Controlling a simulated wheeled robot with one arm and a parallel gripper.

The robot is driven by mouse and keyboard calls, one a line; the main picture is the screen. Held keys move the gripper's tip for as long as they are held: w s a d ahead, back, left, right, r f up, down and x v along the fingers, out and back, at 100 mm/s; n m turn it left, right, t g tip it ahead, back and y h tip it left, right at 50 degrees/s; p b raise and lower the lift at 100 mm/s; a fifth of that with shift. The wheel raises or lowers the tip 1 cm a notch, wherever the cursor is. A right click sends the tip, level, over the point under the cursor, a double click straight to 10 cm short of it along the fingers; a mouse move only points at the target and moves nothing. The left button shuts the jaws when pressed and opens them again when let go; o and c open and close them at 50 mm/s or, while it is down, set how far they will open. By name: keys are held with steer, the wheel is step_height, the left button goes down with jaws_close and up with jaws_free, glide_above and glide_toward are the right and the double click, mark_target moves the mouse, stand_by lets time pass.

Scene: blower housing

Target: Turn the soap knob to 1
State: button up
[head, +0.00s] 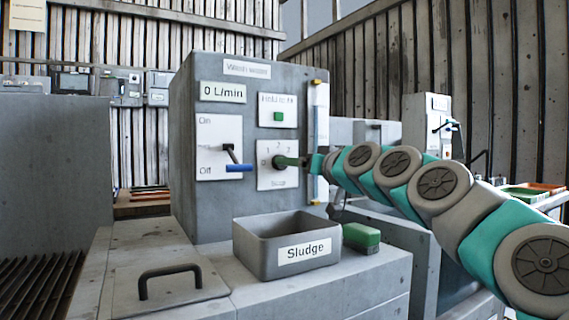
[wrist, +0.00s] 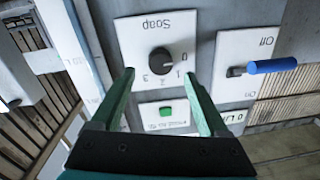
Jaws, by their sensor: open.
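The soap knob (wrist: 161,61) is a dark round knob on a white plate marked "Soap", with numbers around one side. The wrist view shows the plate upside down. A small mark on the knob's face is too small to read for certain. In the wrist view my gripper (wrist: 158,76) is open. Its two green fingers stand apart, one to each side of the knob, with visible space between them and it.
The panel also has a blue-handled On/Off lever (head: 238,167), a green button (head: 278,117) and a "0 L/min" display (head: 223,92). Below are a grey Sludge bin (head: 286,262) and a green block (head: 361,237). A clear vertical tube (head: 320,130) runs along the panel's right edge.

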steer(key=shift+x, duration=2.3)
jaws_close()
